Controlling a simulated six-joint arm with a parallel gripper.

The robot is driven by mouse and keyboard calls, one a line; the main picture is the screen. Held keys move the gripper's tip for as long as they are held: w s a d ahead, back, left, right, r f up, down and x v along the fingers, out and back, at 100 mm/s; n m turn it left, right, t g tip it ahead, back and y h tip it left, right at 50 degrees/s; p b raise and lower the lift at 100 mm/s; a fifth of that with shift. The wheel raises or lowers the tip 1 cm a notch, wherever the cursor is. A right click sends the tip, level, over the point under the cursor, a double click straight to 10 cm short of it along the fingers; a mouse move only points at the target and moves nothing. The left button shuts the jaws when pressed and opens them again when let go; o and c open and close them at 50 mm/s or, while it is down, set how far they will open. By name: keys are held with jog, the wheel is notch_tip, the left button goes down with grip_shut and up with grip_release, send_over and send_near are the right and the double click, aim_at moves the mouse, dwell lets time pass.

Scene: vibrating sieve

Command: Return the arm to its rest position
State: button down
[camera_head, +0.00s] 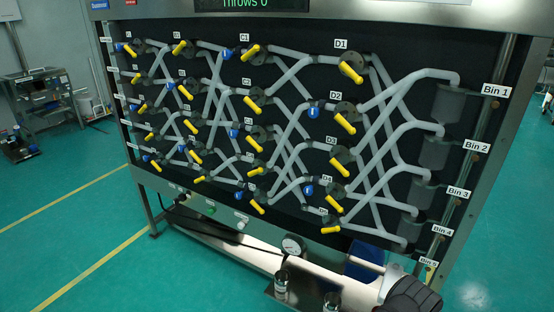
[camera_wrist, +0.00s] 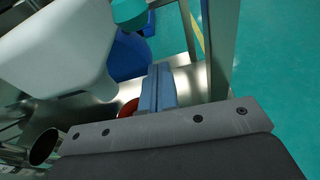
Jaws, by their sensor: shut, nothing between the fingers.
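My gripper shows in the wrist view (camera_wrist: 158,75). Its two blue-grey fingers lie together with nothing between them. They point toward a metal surface (camera_wrist: 185,75) and a blue container (camera_wrist: 129,58). In the head view my pale arm stretches along the lower front of the tube panel (camera_head: 305,125) toward the bottom right, where its dark end is cut off by the frame edge. The fingertips cannot be made out in that view.
A small red thing (camera_wrist: 128,108) is partly hidden beside the fingers. Green floor (camera_head: 80,225) is clear at left.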

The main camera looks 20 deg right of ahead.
jog(key=shift+w+d+f+t+h, duration=0.2)
jog(key=shift+w+f+t+h, duration=0.15)
jog(key=shift+t+h, duration=0.25)
